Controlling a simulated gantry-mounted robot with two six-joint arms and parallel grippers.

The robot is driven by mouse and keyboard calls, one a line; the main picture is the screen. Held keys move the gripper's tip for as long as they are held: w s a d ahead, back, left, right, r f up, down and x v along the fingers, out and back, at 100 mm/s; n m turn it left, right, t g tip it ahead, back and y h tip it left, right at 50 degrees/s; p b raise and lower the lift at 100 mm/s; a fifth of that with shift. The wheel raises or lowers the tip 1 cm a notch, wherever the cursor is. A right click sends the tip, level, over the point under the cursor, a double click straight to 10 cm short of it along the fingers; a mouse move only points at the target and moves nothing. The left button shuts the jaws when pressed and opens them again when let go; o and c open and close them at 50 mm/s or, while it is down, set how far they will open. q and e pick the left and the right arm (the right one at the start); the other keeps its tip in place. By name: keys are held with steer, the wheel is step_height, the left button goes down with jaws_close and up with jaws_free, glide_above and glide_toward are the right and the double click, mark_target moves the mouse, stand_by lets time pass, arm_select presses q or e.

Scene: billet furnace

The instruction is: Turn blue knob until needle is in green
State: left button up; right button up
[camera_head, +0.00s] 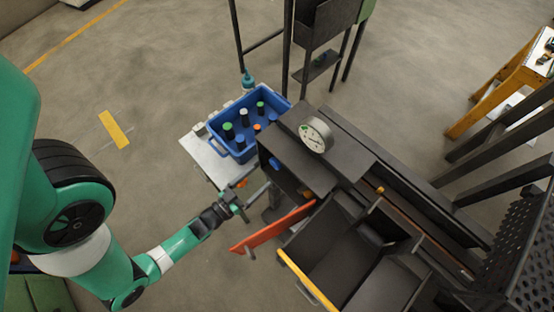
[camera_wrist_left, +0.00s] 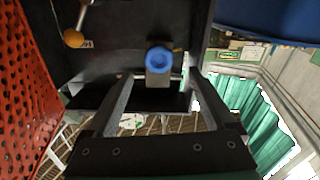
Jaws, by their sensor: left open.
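The blue knob (camera_wrist_left: 158,60) is on the dark front panel. In the left wrist view it shows ahead of my left gripper, between the lines of its fingers. It also shows small in the head view (camera_head: 274,162), on the side of the dark furnace box. My left gripper (camera_wrist_left: 160,82) is open, with nothing between its fingers. In the head view my left gripper (camera_head: 244,198) is in front of that panel, apart from the knob. The round white gauge (camera_head: 315,136) is on top of the box. A green patch shows on its left, but the needle's position is too small to tell.
An orange-red door panel (camera_head: 272,227) stands open to the right of my left gripper. A lever with an orange ball (camera_wrist_left: 74,39) is left of the knob. A blue crate (camera_head: 226,146) of bottles stands on a white table (camera_head: 199,151) behind. Open floor lies to the left.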

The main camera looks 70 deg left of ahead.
mark_target(273, 165)
arm_select(q)
steer(key=x, duration=0.9)
steer(key=shift+w, duration=0.2)
steer(key=c, duration=1.4)
